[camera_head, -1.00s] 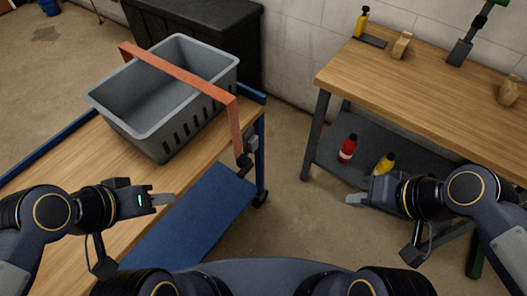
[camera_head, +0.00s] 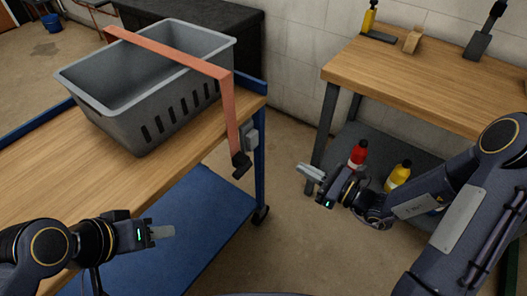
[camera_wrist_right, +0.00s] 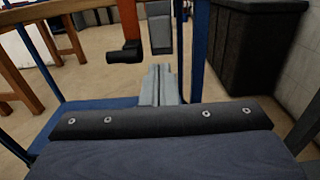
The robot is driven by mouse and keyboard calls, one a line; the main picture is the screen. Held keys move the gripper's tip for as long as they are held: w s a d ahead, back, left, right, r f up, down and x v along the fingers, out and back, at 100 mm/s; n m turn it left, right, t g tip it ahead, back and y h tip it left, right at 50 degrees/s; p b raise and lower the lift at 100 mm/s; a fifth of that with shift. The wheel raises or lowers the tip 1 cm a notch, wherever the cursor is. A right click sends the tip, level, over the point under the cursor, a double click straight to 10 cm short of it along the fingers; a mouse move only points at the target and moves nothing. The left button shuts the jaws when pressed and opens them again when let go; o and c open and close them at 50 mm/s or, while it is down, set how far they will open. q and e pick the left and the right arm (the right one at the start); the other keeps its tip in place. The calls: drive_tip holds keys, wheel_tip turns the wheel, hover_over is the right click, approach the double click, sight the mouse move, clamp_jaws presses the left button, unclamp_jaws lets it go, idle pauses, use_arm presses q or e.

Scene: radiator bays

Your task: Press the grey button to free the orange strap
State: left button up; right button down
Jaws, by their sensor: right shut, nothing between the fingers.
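The orange strap (camera_head: 172,54) runs over a grey slotted basket (camera_head: 150,132) and hangs down its right side to a black end piece (camera_head: 241,164). A small grey unit (camera_head: 251,138) sits on the cart's side beside the strap end. In the right wrist view it shows (camera_wrist_right: 160,32) just beyond my fingertips, next to the strap (camera_wrist_right: 129,18); the button face is not clear. My right gripper (camera_head: 311,173) is shut and empty, right of the strap end and apart from it. My left gripper (camera_head: 162,232) looks shut and empty, over the cart's lower left side.
The basket stands on a wooden-topped blue cart (camera_head: 40,150) with a blue lower shelf (camera_head: 190,225). A workbench (camera_head: 420,75) stands at right, with a red bottle (camera_head: 358,154) and a yellow bottle (camera_head: 398,175) on its lower shelf. Open floor lies between them.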

sight(254, 143)
drive_tip(key=shift+r, duration=0.1)
drive_tip(key=b+x, duration=0.1)
drive_tip(key=x, duration=1.3)
drive_tip(key=shift+a, duration=0.1)
